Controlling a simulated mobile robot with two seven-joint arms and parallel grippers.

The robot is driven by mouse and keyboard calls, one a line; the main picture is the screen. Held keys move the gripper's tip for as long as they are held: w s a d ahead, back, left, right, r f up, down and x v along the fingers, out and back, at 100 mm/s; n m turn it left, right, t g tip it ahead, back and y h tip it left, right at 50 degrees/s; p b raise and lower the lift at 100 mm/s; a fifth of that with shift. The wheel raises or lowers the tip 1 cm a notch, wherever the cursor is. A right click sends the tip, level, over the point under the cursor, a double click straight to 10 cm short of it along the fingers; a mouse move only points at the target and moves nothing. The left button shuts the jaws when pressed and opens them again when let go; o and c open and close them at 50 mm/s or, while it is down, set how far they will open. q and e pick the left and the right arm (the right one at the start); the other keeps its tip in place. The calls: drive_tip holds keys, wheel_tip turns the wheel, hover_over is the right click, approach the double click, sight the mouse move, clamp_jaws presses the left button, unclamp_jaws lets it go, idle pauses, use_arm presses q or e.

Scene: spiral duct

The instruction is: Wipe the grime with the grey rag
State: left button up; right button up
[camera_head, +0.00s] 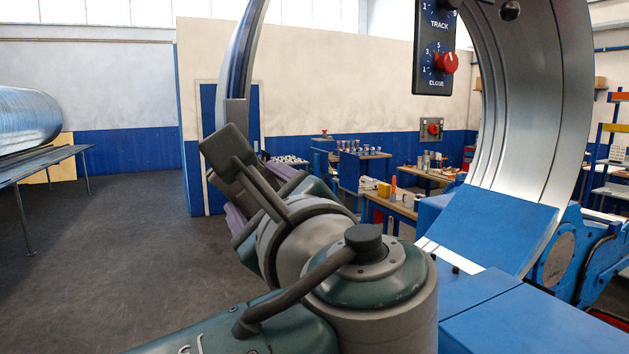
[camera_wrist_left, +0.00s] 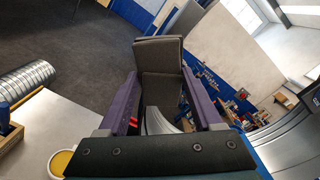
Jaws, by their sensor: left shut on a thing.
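The grey rag (camera_wrist_left: 160,55) shows in the left wrist view as a folded, stiff-looking grey piece between two purple fingers, reaching past their tips. My left gripper (camera_wrist_left: 160,88) is shut on it. In the head view my left gripper (camera_head: 258,192) is mostly hidden behind my wrist and its dark bracket. A grey strip above it, probably the rag (camera_head: 237,112), stands in front of the left side of the big metal ring (camera_head: 535,110). I cannot tell whether it touches the ring. No grime can be made out. My right gripper is in neither view.
A control panel (camera_head: 434,45) with a red knob hangs inside the ring. Blue machine housing (camera_head: 530,322) fills the lower right. A shiny spiral duct (camera_head: 28,118) lies on a rack (camera_head: 45,160) at the left. Workbenches stand behind. The floor at left is clear.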

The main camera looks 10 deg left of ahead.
use_arm(q)
drive_tip(key=p+v, duration=0.1)
drive_tip(key=v, duration=0.2)
idle(0.4)
idle(0.5)
drive_tip(key=shift+b+x, duration=0.8)
drive_tip(key=shift+x, duration=2.7)
drive_tip(key=shift+a, duration=0.1)
drive_tip(key=shift+b+x, duration=0.5)
drive_tip(key=shift+x, duration=0.4)
drive_tip(key=shift+r, duration=0.1)
